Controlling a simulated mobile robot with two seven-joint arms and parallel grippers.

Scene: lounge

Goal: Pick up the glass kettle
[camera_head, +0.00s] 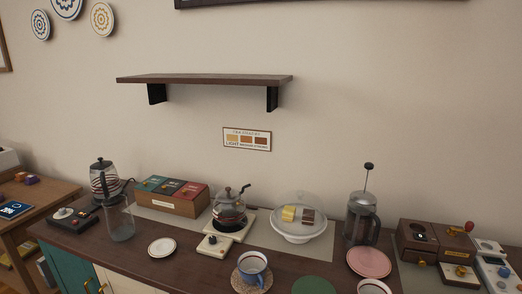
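The glass kettle (229,210) stands upright near the middle of the dark wooden counter (190,262). It has a dark lid with a knob, a thin dark spout rising to the right, and dark contents. It rests on a pale square base (249,215) with a small control unit (214,244) in front of it. Neither of my grippers is in view, and nothing is holding the kettle.
A box of coloured packets (173,196) stands left of the kettle, and a glass-domed cake stand (299,217) right of it. A blue cup (252,267) sits in front. A French press (362,215) and a glass jug (119,218) stand farther out. A shelf (205,78) hangs above.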

